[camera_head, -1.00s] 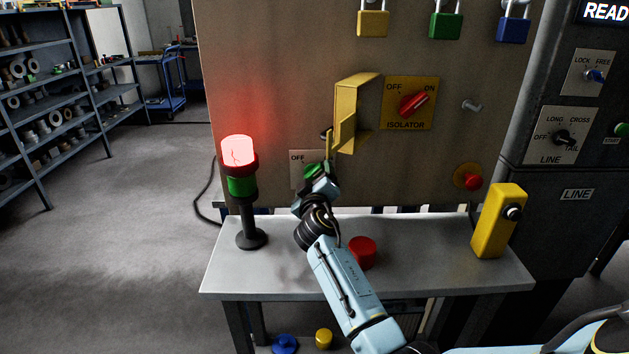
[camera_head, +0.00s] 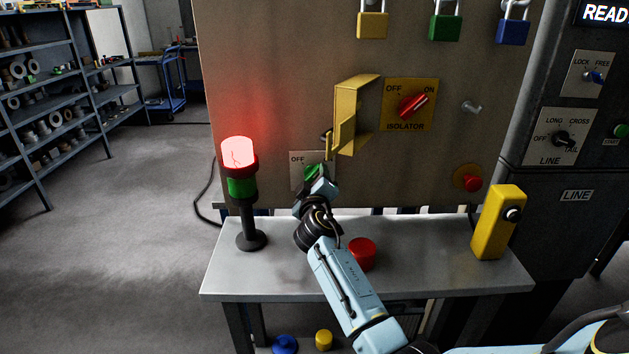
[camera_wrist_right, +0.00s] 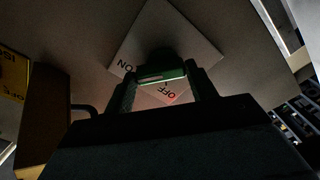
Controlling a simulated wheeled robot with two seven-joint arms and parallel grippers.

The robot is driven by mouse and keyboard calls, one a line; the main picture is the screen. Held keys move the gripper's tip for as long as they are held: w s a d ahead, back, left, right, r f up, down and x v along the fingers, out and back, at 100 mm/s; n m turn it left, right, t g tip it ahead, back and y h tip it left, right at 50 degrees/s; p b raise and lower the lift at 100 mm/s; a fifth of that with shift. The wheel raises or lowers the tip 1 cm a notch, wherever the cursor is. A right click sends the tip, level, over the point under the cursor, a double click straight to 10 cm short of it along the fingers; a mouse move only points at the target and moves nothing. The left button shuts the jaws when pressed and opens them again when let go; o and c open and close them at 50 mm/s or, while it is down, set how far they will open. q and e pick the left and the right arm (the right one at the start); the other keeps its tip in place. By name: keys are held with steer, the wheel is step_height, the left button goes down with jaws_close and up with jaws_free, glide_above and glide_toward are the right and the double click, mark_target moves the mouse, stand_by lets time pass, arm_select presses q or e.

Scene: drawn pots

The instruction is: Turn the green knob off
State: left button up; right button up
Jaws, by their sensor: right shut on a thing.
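The green knob (camera_head: 314,171) sits on a pale plate (camera_head: 297,172) low on the panel, with OFF marked at its upper left. My right gripper (camera_head: 317,178) is at the knob and hides part of it. In the right wrist view the green knob (camera_wrist_right: 163,75) lies between the two dark fingers of my right gripper (camera_wrist_right: 163,80), which is shut on it. The plate (camera_wrist_right: 190,45) there shows ON at its left and OFF below the knob. I cannot tell for sure which mark the knob points to. My left gripper is not in view.
A yellow bracket (camera_head: 347,110) juts from the panel just above my right gripper. A red isolator switch (camera_head: 413,106) is to its right. A lamp post, glowing red on top (camera_head: 238,152), stands left on the bench (camera_head: 420,255). A red button (camera_head: 362,253) is beside my forearm.

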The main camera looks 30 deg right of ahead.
steer(key=n+p, duration=0.1)
steer(key=n, duration=0.3)
steer(key=shift+r, duration=0.15)
steer(key=n+p, duration=0.2)
steer(key=n, duration=0.3)
steer(key=shift+w+a, duration=0.1)
steer(key=shift+a, duration=0.05)
steer(key=n+p, duration=0.2)
steer(key=n, duration=0.2)
steer(key=shift+a, duration=0.1)
steer(key=shift+w+n+p, duration=0.1)
steer(key=shift+n+p, duration=0.6)
steer(key=shift+n, duration=1.1)
steer(key=o, duration=1)
steer(key=p+v, duration=0.1)
steer(key=v, duration=1.2)
steer(key=shift+s+a, duration=0.1)
steer(key=shift+s, duration=0.15)
